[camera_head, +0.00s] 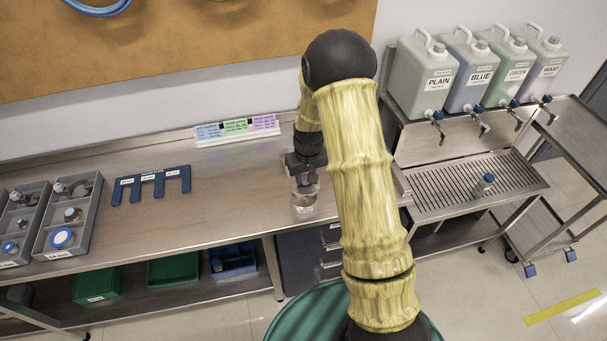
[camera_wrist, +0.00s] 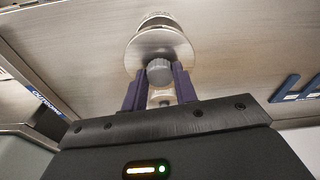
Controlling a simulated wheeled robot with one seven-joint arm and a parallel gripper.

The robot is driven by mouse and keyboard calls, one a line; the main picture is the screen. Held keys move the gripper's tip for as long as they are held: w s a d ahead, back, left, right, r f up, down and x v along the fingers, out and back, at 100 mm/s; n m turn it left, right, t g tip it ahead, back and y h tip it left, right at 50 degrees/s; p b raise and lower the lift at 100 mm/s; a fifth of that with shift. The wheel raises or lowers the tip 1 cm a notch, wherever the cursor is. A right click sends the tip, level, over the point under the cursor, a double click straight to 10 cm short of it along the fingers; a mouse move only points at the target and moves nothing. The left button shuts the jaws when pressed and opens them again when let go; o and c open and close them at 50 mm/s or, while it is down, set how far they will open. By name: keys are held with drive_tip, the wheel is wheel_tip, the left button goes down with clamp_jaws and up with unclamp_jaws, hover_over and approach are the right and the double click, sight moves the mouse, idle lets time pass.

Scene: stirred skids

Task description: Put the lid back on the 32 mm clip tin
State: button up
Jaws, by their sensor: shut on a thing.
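My gripper (camera_head: 304,178) is over the workbench, pointing down, in the head view. In the wrist view its two dark fingers (camera_wrist: 159,78) are shut on the grey knob of a round metal lid (camera_wrist: 160,45). A small clear or metal tin (camera_head: 304,207) with a pale label stands on the bench just below the gripper. In the wrist view a round rim, probably the tin (camera_wrist: 157,20), shows beyond the lid and partly behind it. I cannot tell whether the lid touches the tin. The size on the label is too small to read.
Grey trays (camera_head: 70,222) with several small containers are at the bench's left. A blue slotted rack (camera_head: 152,184) lies left of the gripper, and coloured cards (camera_head: 236,128) stand at the back. Labelled jugs (camera_head: 424,82) and a drain grate (camera_head: 470,185) are at right. The bench between rack and tin is clear.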

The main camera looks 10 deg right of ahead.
drive_tip(key=shift+w+a+f+b, duration=0.1)
drive_tip(key=shift+f+b, duration=0.55)
drive_tip(key=shift+f, duration=0.35)
drive_tip(key=shift+w+a+f+b, duration=0.1)
drive_tip(key=shift+f+b, duration=0.5)
drive_tip(key=shift+f, duration=0.35)
drive_tip(key=shift+d+f+b, duration=0.1)
drive_tip(key=shift+f+b, duration=0.8)
drive_tip(key=shift+f, duration=0.4)
drive_tip(key=shift+f, duration=0.1)
drive_tip(key=o, duration=1.6)
drive_tip(key=shift+o, duration=0.2)
